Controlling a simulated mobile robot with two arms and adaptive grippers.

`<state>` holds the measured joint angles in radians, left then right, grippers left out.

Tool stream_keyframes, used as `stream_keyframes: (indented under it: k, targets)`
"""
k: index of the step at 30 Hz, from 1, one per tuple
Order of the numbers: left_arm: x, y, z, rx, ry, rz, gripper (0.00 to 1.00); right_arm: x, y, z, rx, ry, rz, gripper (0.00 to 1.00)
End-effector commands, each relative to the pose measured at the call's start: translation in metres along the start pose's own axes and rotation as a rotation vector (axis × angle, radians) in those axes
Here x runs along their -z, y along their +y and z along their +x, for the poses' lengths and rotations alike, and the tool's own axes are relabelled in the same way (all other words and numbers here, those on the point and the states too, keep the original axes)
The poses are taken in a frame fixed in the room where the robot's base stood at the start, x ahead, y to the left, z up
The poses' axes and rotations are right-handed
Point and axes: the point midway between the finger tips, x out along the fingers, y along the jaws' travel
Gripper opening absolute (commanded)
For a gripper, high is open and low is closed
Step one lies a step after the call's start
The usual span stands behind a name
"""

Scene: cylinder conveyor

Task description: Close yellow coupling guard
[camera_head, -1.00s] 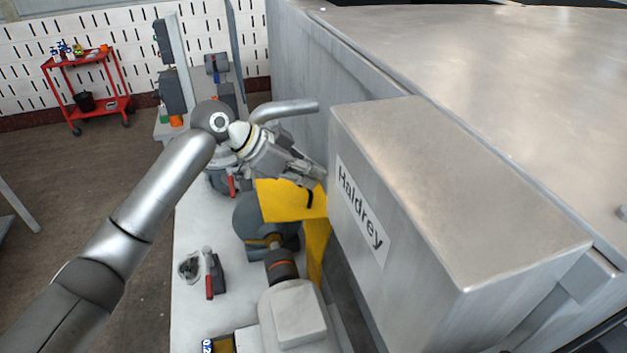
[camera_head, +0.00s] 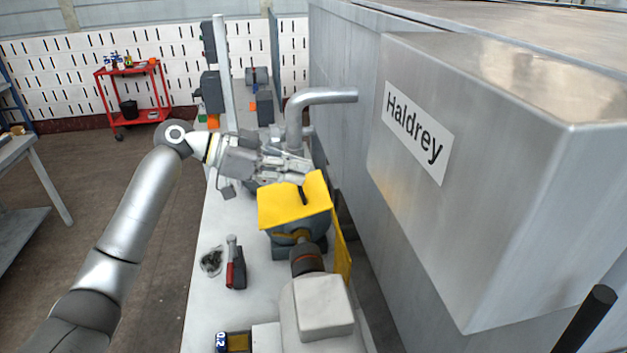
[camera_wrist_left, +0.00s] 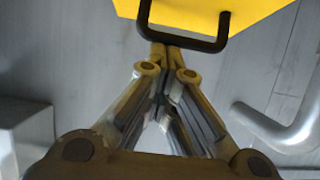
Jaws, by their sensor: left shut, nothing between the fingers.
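The yellow coupling guard (camera_head: 283,207) is a bent sheet. One panel is over the grey machine housing, and another yellow part (camera_head: 342,252) slopes down on its right. A dark handle (camera_head: 304,196) sits on the upper panel. My left gripper (camera_head: 304,172) is shut and empty at the panel's far edge, near the handle. In the left wrist view, the fingertips (camera_wrist_left: 158,48) overlap the black handle (camera_wrist_left: 183,41), with the yellow panel (camera_wrist_left: 195,12) beyond. I cannot tell whether they touch. The shaft coupling (camera_head: 306,259) shows in front of the panel. My right gripper is out of view.
A large metal cabinet with a box labelled Haldrey (camera_head: 470,150) stands close on the right. A bent grey pipe (camera_head: 320,97) rises behind the gripper. A red-handled tool (camera_head: 236,265) lies on the pale bench (camera_head: 205,305). A red trolley (camera_head: 135,95) stands at the back left.

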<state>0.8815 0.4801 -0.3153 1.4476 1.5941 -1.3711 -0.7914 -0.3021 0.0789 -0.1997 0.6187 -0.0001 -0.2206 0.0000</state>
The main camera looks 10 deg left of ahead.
Motion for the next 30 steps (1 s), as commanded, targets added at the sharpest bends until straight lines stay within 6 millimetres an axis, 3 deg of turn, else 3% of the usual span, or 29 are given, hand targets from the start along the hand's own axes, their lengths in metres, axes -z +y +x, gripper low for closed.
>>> stream_keyframes:
  k: [1, 18, 30]
  targets:
    - [-0.016, 0.0, 0.0, 0.0, 0.021, -0.004, 0.0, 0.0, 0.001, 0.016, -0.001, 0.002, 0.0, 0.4]
    - [-0.073, 0.001, -0.036, 0.003, 0.297, -0.001, 0.0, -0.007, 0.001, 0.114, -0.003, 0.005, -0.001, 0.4]
    - [-0.1, 0.002, -0.05, 0.004, 0.435, 0.001, 0.0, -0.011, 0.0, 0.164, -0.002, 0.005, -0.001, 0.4]
